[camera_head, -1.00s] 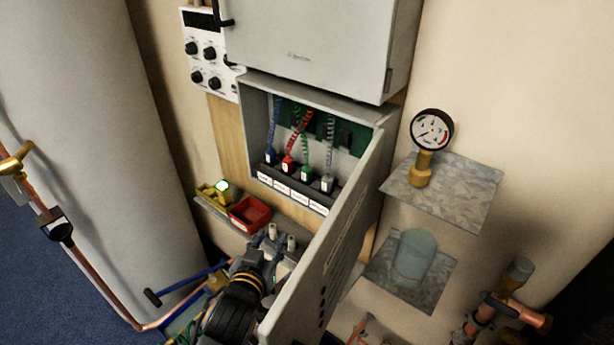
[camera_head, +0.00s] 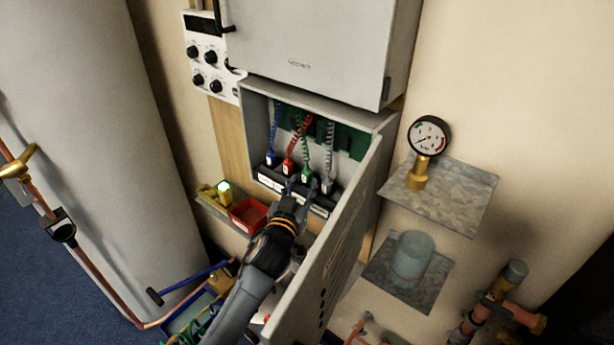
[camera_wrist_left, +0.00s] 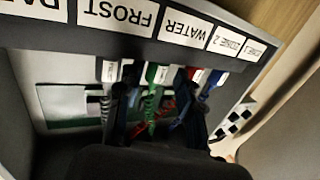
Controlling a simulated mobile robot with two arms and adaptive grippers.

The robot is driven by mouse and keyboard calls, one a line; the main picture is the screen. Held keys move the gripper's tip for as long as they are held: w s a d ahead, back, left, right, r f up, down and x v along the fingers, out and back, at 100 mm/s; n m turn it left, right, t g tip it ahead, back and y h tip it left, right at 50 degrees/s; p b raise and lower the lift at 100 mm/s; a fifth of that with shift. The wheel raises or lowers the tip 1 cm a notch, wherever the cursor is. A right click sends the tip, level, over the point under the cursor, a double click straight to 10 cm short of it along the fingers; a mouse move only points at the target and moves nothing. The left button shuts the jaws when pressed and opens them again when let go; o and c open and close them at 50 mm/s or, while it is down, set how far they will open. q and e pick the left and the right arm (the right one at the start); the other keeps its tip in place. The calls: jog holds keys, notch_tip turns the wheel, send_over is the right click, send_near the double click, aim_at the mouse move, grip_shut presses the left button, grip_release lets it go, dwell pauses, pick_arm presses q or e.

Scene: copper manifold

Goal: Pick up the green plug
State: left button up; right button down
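The green plug (camera_head: 306,173) hangs on a green coiled cable inside the open wall box, between the red plug (camera_head: 287,168) and the grey plug (camera_head: 327,186). My left gripper (camera_head: 299,187) is open at the front of the box, just below the green plug. In the left wrist view the green plug (camera_wrist_left: 152,74) shows between the two dark fingers (camera_wrist_left: 158,92), with its cable running down between them. I cannot tell whether a finger touches it. The blue plug (camera_head: 269,158) is at the left end of the row. My right gripper is not in view.
The box door (camera_head: 345,235) stands open close to the right of my left arm. A labelled strip (camera_head: 270,180) runs along the box front below the plugs. A red tray (camera_head: 249,214) sits on a small shelf at the left. Metal shelves (camera_head: 450,195) are at the right.

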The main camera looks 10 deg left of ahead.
aim_at(307, 172)
pick_arm(q)
jog(key=w, duration=0.4)
jog(key=shift+d+p, duration=0.3)
jog(key=shift+d, duration=0.1)
jog(key=shift+c, duration=0.2)
grip_shut()
jog(key=r, duration=0.3)
jog(key=shift+s+r+b, duration=0.25)
jog(key=shift+r+b, duration=0.1)
jog(key=shift+b, duration=0.05)
jog(key=s+d+r+b, duration=0.1)
jog(key=s+r+b, duration=0.1)
jog(key=s+r, duration=0.7)
jog(key=s, duration=0.4)
jog(key=shift+s+d, duration=0.25)
jog(key=shift+d, duration=0.1)
